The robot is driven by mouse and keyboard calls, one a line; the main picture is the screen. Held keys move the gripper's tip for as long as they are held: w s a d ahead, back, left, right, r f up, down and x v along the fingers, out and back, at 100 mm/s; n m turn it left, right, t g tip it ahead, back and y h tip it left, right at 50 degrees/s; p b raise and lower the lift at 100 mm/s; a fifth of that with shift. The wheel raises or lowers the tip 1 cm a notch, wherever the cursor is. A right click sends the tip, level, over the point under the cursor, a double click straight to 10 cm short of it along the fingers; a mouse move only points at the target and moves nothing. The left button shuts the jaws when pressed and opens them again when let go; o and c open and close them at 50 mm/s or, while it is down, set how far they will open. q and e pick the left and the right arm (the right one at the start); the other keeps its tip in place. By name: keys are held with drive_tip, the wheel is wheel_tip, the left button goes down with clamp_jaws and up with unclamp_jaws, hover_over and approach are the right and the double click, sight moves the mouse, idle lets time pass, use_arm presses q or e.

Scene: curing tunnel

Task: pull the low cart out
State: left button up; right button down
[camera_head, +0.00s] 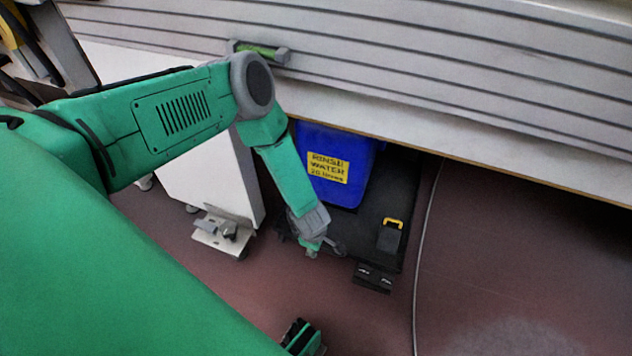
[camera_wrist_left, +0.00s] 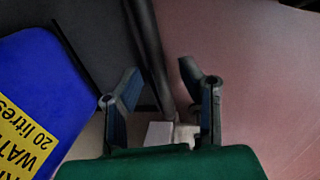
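The low cart (camera_head: 405,185) is a flat black platform partly under the grey panelled tunnel side. A blue tub (camera_head: 330,150) with a yellow "RINSE WATER 20 litres" label stands on it; the tub also shows in the left wrist view (camera_wrist_left: 30,75). My left gripper (camera_head: 312,248) is low at the cart's near left corner. In the left wrist view my left gripper (camera_wrist_left: 163,100) is open, with a dark bar (camera_wrist_left: 148,50) running between its fingers. I cannot tell whether they touch it. A dark, green-edged part (camera_head: 303,338) at the bottom may be my right gripper; its state is unclear.
A white panel leg (camera_head: 210,180) with a metal foot bracket (camera_head: 225,232) stands left of the cart. A black box with a yellow handle (camera_head: 390,235) sits on the cart's right side. A pale cable (camera_head: 421,240) crosses the reddish floor, which is clear at right.

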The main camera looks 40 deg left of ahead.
use_arm(q)
drive_tip(key=shift+c, duration=0.3)
clamp_jaws()
